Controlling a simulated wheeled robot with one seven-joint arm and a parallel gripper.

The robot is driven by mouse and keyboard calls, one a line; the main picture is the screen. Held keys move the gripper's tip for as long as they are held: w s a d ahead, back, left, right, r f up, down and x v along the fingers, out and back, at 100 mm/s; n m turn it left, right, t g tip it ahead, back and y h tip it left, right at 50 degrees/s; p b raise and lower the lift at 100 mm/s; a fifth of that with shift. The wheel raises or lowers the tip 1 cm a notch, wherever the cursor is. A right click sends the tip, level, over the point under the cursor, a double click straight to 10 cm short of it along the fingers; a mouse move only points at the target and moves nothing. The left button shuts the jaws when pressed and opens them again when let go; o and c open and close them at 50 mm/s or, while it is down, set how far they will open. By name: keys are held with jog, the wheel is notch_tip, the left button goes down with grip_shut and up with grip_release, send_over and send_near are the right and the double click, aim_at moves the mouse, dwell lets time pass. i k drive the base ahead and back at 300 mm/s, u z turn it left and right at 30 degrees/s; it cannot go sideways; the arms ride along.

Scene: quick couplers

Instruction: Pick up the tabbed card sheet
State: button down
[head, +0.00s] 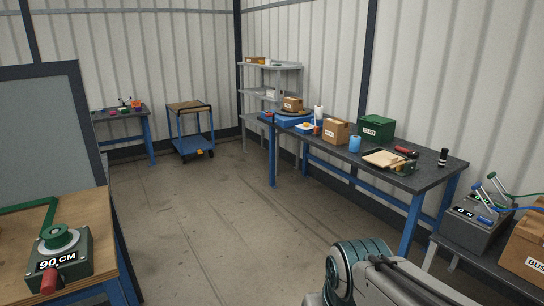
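I cannot make out a tabbed card sheet for certain. A flat beige piece (381,158) lies on the dark-topped workbench (437,169) at the right, by a small green item; it is too small to tell whether it is the sheet. A green box (376,128) with a white label, perhaps reading CARD, stands behind it by the wall. Part of my arm shows at the bottom right, well short of that bench. My gripper is not in view.
A grey lever unit (478,223) stands right. A blue cart (192,145) stands far back. The middle floor (205,215) is clear.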

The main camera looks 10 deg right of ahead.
aim_at(383, 159)
jog(key=z, duration=0.35)
jog(key=i, duration=1.9)
jog(key=z, duration=0.8)
jog(key=i, duration=2.1)
jog(key=z, duration=0.4)
